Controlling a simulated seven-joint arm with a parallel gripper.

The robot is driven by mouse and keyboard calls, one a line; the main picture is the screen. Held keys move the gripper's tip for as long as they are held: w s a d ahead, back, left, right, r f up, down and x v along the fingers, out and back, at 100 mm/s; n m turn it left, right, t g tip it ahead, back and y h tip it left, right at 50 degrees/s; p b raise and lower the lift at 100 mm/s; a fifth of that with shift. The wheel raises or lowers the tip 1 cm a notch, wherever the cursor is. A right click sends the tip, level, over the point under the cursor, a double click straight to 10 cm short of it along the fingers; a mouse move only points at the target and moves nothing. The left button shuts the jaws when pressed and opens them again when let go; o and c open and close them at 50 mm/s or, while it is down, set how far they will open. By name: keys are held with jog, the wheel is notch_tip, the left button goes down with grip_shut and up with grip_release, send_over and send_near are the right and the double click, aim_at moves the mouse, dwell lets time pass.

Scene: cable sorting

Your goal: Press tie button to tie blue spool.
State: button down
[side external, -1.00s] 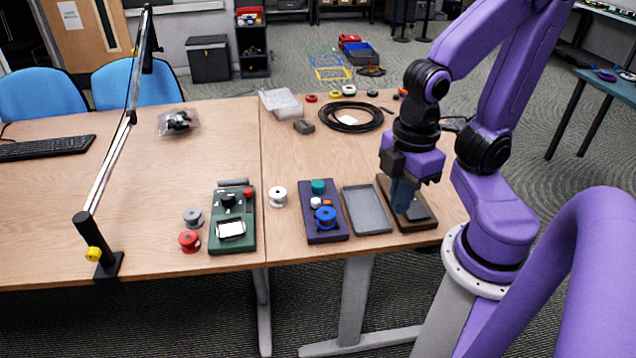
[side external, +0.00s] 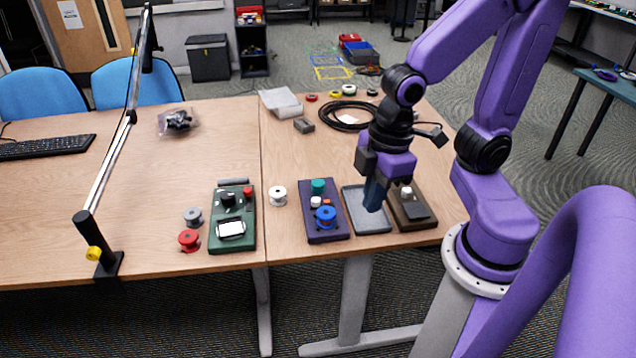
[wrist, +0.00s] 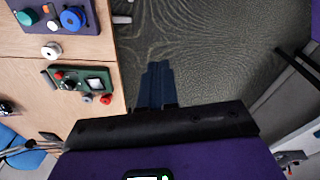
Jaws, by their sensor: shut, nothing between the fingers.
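The blue spool (side external: 326,215) sits upright on the front part of a dark purple device (side external: 338,232). Behind it on the same device are a white button (side external: 316,201), a small orange button (side external: 327,202) and a teal round piece (side external: 318,185). I cannot tell which control is the tie button. My gripper (side external: 374,206) is shut and empty, pointing down over the grey tray, right of the device. The wrist view shows the blue spool (wrist: 72,18) at upper left, away from my shut fingers (wrist: 158,68).
A brown device (side external: 424,222) with a white knob stands right of the grey tray (side external: 371,228). A green device (side external: 246,244), a white spool (side external: 278,195), a grey spool (side external: 193,216) and a red spool (side external: 189,240) are on the left. Coiled black cable (side external: 339,127) lies behind.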

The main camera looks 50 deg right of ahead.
jog(key=w+f+m+t, duration=0.1)
jog(key=w+f+t, duration=0.15)
jog(key=w, duration=0.65)
jog(key=m+t+h, duration=0.1)
jog(key=m+t, duration=0.2)
jog(key=t, duration=0.3)
send_over(320, 184)
notch_tip(320, 184, down, 11)
jog(key=shift+f, duration=4.4)
jog(key=shift+f, duration=0.1)
jog(key=shift+f, duration=0.35)
